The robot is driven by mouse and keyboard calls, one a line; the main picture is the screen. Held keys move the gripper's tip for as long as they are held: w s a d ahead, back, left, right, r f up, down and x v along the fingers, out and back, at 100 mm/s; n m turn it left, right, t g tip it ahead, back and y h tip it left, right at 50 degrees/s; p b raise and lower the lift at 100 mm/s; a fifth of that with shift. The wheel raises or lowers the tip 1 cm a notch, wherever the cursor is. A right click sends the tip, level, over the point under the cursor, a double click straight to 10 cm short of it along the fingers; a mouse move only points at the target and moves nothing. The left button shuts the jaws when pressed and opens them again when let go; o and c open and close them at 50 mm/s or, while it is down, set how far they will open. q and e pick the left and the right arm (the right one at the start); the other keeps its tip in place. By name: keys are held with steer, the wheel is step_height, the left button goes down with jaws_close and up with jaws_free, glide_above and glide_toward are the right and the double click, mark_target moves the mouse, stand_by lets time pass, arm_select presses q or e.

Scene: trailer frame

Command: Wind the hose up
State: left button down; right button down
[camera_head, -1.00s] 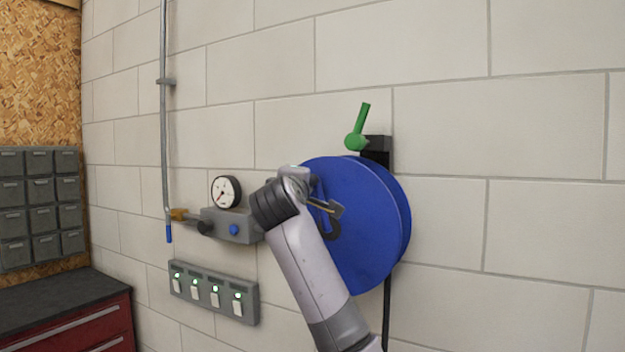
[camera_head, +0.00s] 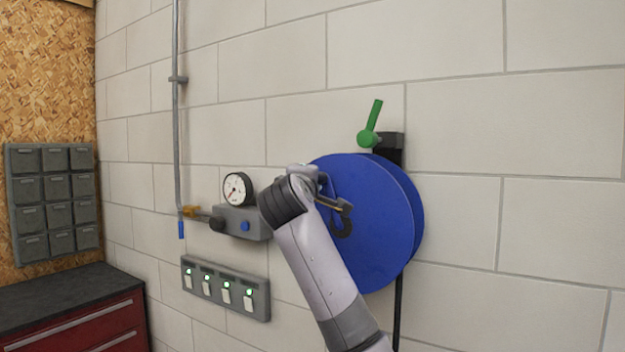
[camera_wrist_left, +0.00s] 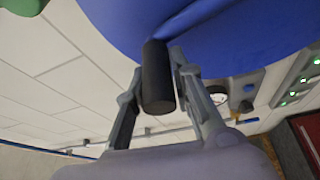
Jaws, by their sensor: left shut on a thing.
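The blue hose reel (camera_head: 385,225) is fixed to the block wall, seen from its front left side. My left gripper (camera_head: 338,204) is in front of its face, left of centre. A dark curved part (camera_head: 343,228) shows just below the gripper; I cannot tell whether it is the crank. In the left wrist view, a black cylindrical handle (camera_wrist_left: 158,78) stands out from the blue reel (camera_wrist_left: 225,30), between the fingers of my left gripper (camera_wrist_left: 160,60), which is shut on it. The black hose (camera_head: 398,310) hangs straight down below the reel. My right gripper is not in view.
A green lever (camera_head: 371,125) on a black bracket (camera_head: 390,147) is above the reel. A gauge (camera_head: 237,188), a grey valve block (camera_head: 243,222) and a switch panel (camera_head: 225,288) are on the wall to the left. The wall right of the reel is clear.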

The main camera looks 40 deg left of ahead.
arm_select(q)
steer(key=shift+w+a+f, duration=0.1)
steer(key=shift+a+f, duration=0.05)
steer(key=shift+f, duration=0.5)
steer(key=c, duration=1.8)
jaws_free()
steer(key=o, duration=0.4)
steer(key=shift+a+r, duration=0.15)
steer(key=shift+r, duration=0.05)
steer(key=shift+s+d+r, duration=0.1)
steer(key=shift+s+d, duration=0.3)
steer(key=shift+s, duration=0.2)
steer(key=v, duration=1)
steer(key=shift+s+d, duration=0.2)
steer(key=shift+s, duration=0.15)
steer(key=shift+c, duration=0.3)
